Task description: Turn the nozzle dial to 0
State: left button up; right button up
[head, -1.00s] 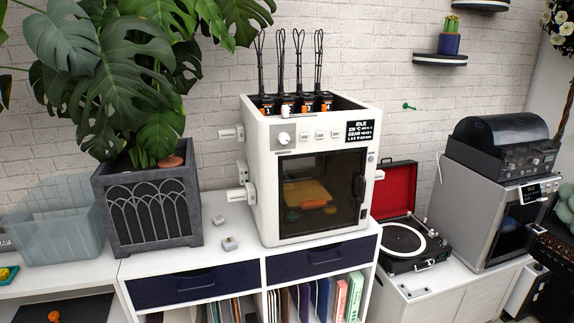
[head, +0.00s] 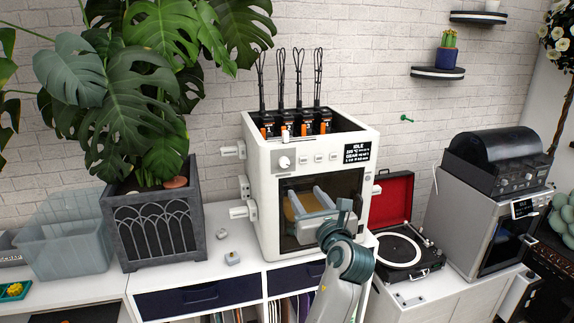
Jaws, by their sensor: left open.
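The nozzle dial is most likely the round white knob (head: 284,162) on the upper left front of the white 3D printer (head: 268,215); its marks are too small to read. A dark display (head: 362,155) reading IDLE sits at the panel's right. My left gripper (head: 305,201) is in front of the printer's dark door window, below and slightly right of the knob. Its two pale fingers are spread apart and empty, pointing up and left. It hides much of the window. My right gripper is not in view.
A potted monstera (head: 155,225) stands left of the printer. Two small grey pieces lie on the white cabinet top (head: 205,260). White fittings (head: 240,212) stick out of the printer's left side. A record player (head: 400,250) with a red lid stands to the right.

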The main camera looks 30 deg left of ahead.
pick_arm(q)
jog(key=shift+r, duration=0.1)
dwell(0.3)
jog(key=p, duration=0.5)
send_near(285, 164)
jog(key=x, duration=0.7)
jog(key=shift+w+a, duration=0.4)
jog(key=shift+w, duration=0.05)
jog(key=c, duration=1)
jog(key=shift+c, duration=0.2)
